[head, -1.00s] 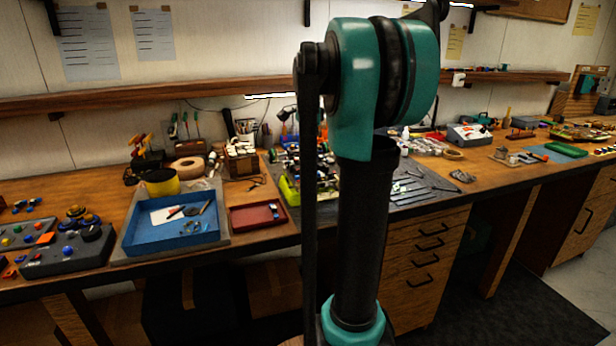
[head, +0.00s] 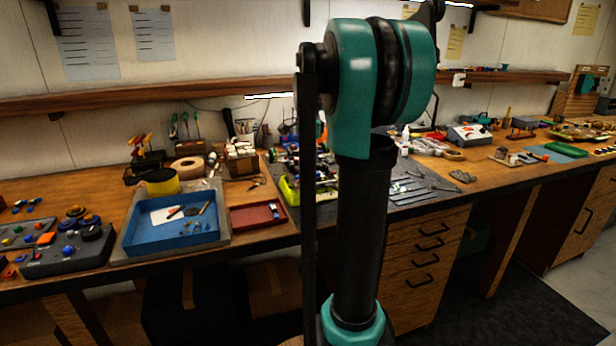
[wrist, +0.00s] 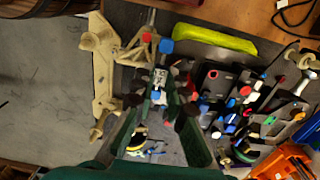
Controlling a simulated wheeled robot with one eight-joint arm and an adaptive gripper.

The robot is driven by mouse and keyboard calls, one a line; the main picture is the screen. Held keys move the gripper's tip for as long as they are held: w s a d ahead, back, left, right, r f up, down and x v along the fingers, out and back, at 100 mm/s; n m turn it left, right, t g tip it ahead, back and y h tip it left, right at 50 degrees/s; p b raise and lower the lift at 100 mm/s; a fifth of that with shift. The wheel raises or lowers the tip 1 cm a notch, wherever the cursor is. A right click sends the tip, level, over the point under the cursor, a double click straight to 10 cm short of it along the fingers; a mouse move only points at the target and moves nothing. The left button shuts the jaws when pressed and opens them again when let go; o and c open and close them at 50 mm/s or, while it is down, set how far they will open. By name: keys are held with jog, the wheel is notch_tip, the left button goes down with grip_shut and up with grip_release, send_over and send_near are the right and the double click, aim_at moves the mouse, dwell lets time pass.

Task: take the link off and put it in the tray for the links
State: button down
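In the wrist view my gripper (wrist: 165,95) points down with its two dark green fingers on either side of a small pale piece (wrist: 159,78). I cannot tell whether they touch it. Just beyond the fingertips is a small part with a red end and a blue end (wrist: 166,46). The car (wrist: 240,105), crowded with coloured parts, lies to the right of the fingers. I cannot pick out the link with certainty. In the head view the car (head: 292,172) is partly hidden by my arm, and so is my gripper. A small red tray (head: 250,217) holds a blue piece.
A larger blue tray (head: 145,242) with paper and small tools stands left of the red tray. A beige frame (wrist: 103,60) is left of my fingers, and a yellow-green piece (wrist: 215,39) lies beyond. An orange object (wrist: 285,164) is at lower right.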

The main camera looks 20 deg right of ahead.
jog(key=shift+r, duration=0.55)
dwell(0.6)
jog(key=shift+r, duration=2.05)
